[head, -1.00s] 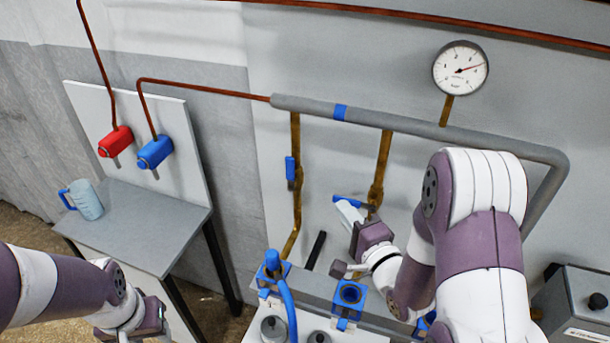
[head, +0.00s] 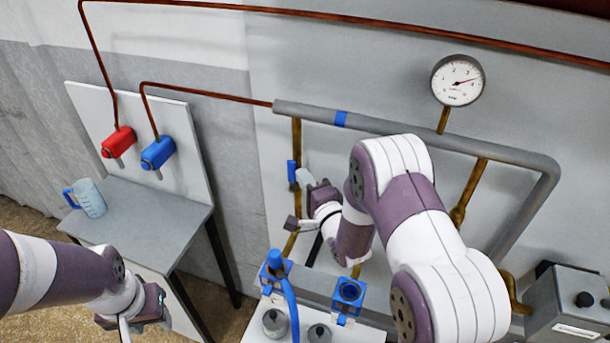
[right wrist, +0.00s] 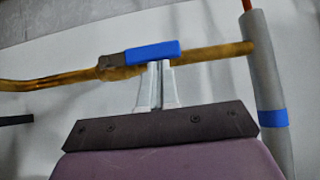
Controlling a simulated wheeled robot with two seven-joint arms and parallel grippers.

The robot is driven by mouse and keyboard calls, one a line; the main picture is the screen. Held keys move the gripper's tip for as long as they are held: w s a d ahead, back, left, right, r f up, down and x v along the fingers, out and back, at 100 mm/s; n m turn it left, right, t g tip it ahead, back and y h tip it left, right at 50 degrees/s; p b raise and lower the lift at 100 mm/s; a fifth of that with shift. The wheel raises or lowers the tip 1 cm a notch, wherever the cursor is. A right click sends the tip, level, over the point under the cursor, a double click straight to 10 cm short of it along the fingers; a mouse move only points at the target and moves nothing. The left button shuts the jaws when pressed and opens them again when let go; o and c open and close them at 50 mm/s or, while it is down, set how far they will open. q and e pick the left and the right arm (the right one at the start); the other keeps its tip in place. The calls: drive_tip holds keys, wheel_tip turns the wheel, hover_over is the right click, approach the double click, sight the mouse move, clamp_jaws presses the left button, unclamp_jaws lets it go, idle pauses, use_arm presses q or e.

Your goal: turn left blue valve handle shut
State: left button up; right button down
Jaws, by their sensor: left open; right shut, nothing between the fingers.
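The left blue valve handle (head: 291,173) is on the left brass pipe, upright and in line with it. In the right wrist view the blue handle (right wrist: 152,53) lies along the brass pipe (right wrist: 215,54). My right gripper (head: 303,178) is just right of the handle, its white fingers shut and empty. In the wrist view those fingertips (right wrist: 158,66) reach the handle's lower edge; I cannot tell whether they touch. My left gripper (head: 158,307) is open and empty, low at the left, far from the valve.
A grey manifold pipe (head: 390,127) and a gauge (head: 457,80) are above the valves. My right arm hides the middle valve. A side table (head: 150,222) holds a jug (head: 91,198). Red (head: 118,141) and blue (head: 157,152) fittings are above it. Blue-topped equipment (head: 348,293) stands below.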

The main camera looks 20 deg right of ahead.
drive_tip(key=shift+w+d+f, duration=0.1)
drive_tip(key=shift+w, duration=0.15)
drive_tip(key=shift+a+r+p, duration=0.2)
drive_tip(key=shift+p, duration=0.1)
